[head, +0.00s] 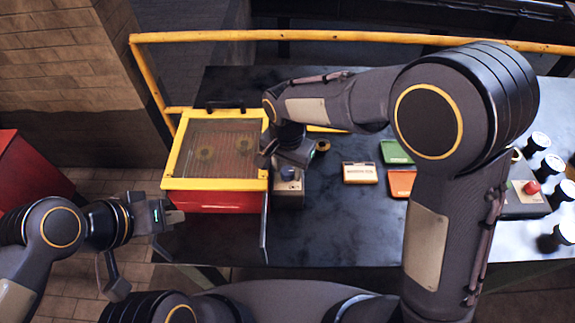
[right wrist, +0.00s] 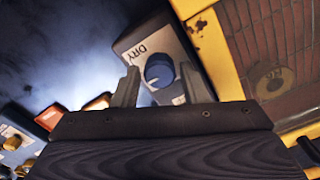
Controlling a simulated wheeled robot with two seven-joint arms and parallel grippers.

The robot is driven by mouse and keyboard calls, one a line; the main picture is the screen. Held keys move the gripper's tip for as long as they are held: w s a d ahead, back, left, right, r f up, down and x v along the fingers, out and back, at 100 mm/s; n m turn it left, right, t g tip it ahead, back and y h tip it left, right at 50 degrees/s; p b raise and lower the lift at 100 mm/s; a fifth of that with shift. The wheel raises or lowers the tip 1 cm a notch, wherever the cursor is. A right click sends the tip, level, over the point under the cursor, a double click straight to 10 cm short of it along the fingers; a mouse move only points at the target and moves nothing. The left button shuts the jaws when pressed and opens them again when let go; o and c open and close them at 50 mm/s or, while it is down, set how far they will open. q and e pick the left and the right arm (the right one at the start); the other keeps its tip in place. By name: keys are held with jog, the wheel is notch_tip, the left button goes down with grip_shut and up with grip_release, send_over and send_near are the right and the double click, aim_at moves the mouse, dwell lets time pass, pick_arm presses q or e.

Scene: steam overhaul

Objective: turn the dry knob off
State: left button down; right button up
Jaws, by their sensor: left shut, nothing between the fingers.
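The dry knob (right wrist: 158,70) is a round blue knob on a small grey box with a pale plate (right wrist: 135,48) marked DRY. It also shows in the head view (head: 288,174), partly under my right arm. My right gripper (right wrist: 159,76) is open, with one finger to each side of the knob in the right wrist view. I cannot tell whether the fingers touch it. My left gripper (head: 177,217) is shut and empty, left of the table's front edge and away from the knob.
A red and yellow cabinet with a see-through lid (head: 210,155) stands directly left of the knob box. Green (head: 396,152) and orange (head: 401,184) boxes and a cream box (head: 359,173) lie to the right. A yellow rail (head: 340,36) runs behind the table.

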jog(key=shift+f, duration=0.1)
jog(key=c, duration=0.7)
jog(key=shift+n, duration=0.3)
jog(key=n, duration=0.3)
jog(key=shift+b, duration=0.4)
jog(key=n, duration=0.4)
jog(key=n+b, duration=0.1)
jog(key=n, duration=0.9)
jog(key=shift+n, duration=0.3)
